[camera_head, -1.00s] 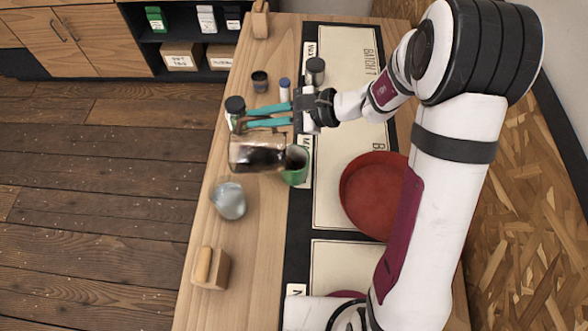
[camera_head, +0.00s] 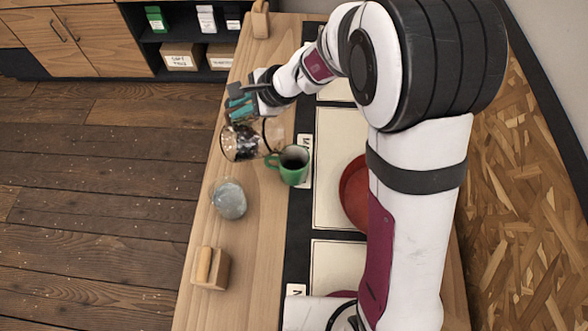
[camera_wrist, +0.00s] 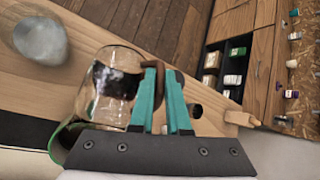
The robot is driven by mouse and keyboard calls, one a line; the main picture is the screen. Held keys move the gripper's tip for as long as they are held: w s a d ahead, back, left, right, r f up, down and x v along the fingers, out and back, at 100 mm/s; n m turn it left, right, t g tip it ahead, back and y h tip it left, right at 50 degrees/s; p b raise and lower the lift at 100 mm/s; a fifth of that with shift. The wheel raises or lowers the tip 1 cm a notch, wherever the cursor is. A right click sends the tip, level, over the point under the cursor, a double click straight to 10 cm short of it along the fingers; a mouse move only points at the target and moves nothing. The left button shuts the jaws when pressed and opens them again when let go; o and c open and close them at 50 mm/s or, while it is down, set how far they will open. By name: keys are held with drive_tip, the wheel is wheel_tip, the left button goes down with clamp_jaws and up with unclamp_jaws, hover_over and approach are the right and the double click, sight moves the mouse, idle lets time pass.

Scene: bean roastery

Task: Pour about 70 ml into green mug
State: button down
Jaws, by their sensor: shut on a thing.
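My gripper (camera_head: 240,104) is shut on the handle of a glass carafe (camera_head: 240,144) with dark liquid in it. The carafe is left of the green mug (camera_head: 290,167), apart from it in the head view. In the wrist view the carafe (camera_wrist: 118,72) is in front of the teal fingers (camera_wrist: 160,92); its dark liquid shows through the glass. The green mug stands upright, its handle to the left and its inside dark; I cannot tell the level. Part of its green rim shows at the lower left of the wrist view (camera_wrist: 60,137).
A clear glass vessel (camera_head: 229,199) stands near the table's left edge. A wooden block (camera_head: 211,268) is nearer the front. A red bowl (camera_head: 355,192) is right of the mug, partly hidden by my arm. Bare wood lies between the glass vessel and the block.

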sight(226, 114)
drive_tip(key=shift+w+a+r+h, duration=0.15)
drive_tip(key=shift+a+h, duration=0.1)
drive_tip(key=shift+h, duration=0.15)
idle(1.5)
drive_tip(key=shift+a+r+n+h+b, duration=0.25)
drive_tip(key=shift+a+n+h+b, duration=0.15)
drive_tip(key=shift+a+h+b, duration=0.4)
drive_tip(key=shift+a+f+n+h+b, duration=0.25)
drive_tip(key=shift+a+n+h+b, duration=0.15)
drive_tip(key=shift+a+h+b, duration=0.45)
drive_tip(key=s+a+f+n+h+b, duration=0.2)
drive_tip(key=a+f+h+b, duration=0.1)
drive_tip(key=a+f+h, duration=0.2)
drive_tip(key=shift+f+h, duration=0.6)
drive_tip(key=shift+h, duration=0.55)
drive_tip(key=shift+b, duration=0.3)
